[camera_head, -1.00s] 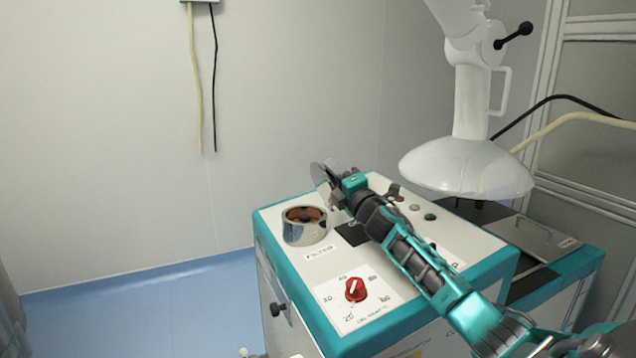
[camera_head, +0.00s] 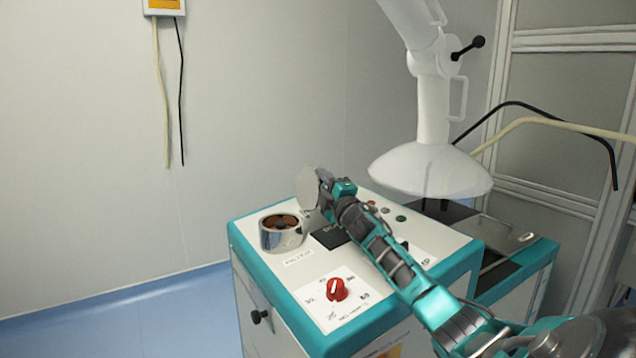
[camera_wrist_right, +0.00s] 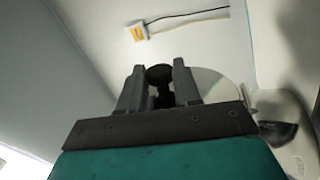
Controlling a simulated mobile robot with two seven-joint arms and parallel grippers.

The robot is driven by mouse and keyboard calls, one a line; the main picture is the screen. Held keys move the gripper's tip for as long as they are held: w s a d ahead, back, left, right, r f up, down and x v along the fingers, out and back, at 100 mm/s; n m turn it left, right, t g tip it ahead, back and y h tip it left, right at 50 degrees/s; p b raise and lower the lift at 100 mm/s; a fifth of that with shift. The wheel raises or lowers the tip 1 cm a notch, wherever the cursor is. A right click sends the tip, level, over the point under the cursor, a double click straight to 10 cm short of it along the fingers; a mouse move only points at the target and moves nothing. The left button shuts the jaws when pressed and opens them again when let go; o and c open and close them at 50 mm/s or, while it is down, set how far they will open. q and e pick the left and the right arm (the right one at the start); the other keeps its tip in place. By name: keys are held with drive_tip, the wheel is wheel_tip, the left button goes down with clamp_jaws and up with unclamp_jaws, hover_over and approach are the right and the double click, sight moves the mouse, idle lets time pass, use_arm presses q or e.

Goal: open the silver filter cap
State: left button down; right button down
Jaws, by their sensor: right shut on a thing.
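The silver filter housing (camera_head: 282,236) stands open on top of the white and teal machine, and its brown inside shows. The silver filter cap (camera_head: 307,188) is a round disc tilted up on edge above the right side of the housing. My right gripper (camera_head: 322,182) is at the cap, shut on its dark knob. In the right wrist view the dark knob (camera_wrist_right: 160,75) sits between the two fingers, with part of the pale disc (camera_wrist_right: 213,84) behind them. My left gripper is not in view.
A red dial (camera_head: 337,289) is on the machine's front top panel. A white extraction hood (camera_head: 430,171) hangs close behind and right of my arm. A wall box (camera_head: 163,5) with cables is at upper left. The floor (camera_head: 150,318) at left is clear.

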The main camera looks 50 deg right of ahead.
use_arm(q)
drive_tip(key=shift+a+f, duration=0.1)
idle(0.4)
use_arm(e)
drive_tip(key=c, duration=0.8)
unclamp_jaws()
drive_tip(key=shift+s, duration=0.1)
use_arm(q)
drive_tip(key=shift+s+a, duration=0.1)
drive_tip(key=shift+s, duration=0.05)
use_arm(e)
drive_tip(key=shift+v, duration=3.7)
